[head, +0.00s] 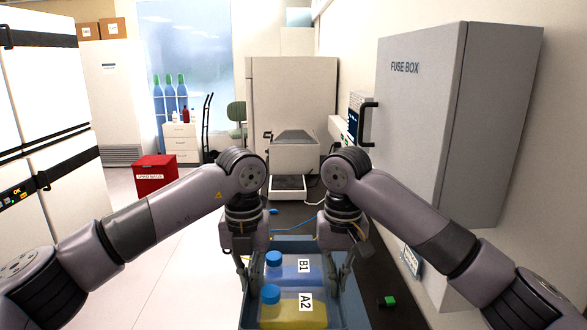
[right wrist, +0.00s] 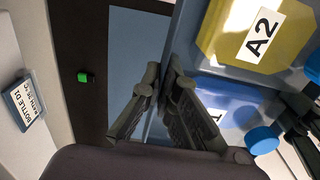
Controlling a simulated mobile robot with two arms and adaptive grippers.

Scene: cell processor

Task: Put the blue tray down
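The blue tray (head: 290,243) is in the lower middle of the head view, and its wall also shows in the right wrist view (right wrist: 188,35). It holds two bottles with blue caps: B1 (head: 285,273) with blue contents and A2 (head: 285,312) with yellow contents. My left gripper (head: 246,278) is on the tray's left wall, one finger on each side. My right gripper (right wrist: 163,88) has its fingers close together around the right wall. Both look shut on the tray. The gap beneath the tray is hard to judge.
A flat light-blue area (right wrist: 137,45) lies beside the tray on the dark worktop. A small green object (head: 390,300) lies to the right. A grey device (head: 295,150) stands behind. The fuse box (head: 420,110) juts from the right wall.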

